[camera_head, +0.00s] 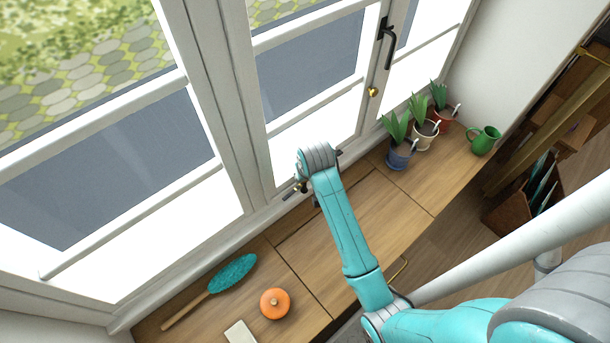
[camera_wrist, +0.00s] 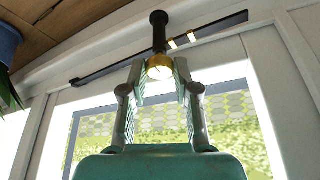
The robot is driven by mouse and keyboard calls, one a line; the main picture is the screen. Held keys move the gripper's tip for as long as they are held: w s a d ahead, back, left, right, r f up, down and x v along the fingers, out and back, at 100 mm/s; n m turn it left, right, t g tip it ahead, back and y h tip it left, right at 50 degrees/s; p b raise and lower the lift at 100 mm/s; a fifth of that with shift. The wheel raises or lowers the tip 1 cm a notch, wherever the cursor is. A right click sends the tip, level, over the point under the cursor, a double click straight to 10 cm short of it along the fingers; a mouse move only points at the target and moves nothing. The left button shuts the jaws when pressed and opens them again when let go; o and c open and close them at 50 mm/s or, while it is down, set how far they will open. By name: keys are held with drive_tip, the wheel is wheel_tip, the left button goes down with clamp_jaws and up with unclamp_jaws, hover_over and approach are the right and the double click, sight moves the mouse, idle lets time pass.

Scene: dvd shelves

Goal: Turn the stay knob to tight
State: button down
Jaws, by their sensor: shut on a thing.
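The stay knob (camera_wrist: 160,60) is a small brass piece on a black post (camera_wrist: 159,34). It sits between the fingertips of my gripper (camera_wrist: 160,74) in the wrist view, and my gripper is shut on it. The dark stay bar (camera_wrist: 105,72) runs slantwise behind the post along the window frame, with two light marks (camera_wrist: 182,40) near the post. In the head view my gripper reaches the window's lower edge, where my wrist hides most of the knob. A bit of the stay (camera_head: 291,195) shows there. The knob's turned position cannot be told.
The wooden sill (camera_head: 365,215) holds an orange round object (camera_head: 275,303), a teal brush (camera_head: 232,272), potted plants (camera_head: 400,152) and a green mug (camera_head: 484,140). The window (camera_head: 320,85) has a black handle (camera_head: 388,42) and a brass knob (camera_head: 373,91). The mid sill is clear.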

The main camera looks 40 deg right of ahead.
drive_tip(key=c, duration=0.9)
unclamp_jaws()
drive_tip(key=shift+o, duration=0.2)
drive_tip(key=v, duration=1.2)
drive_tip(key=shift+s+f, duration=0.1)
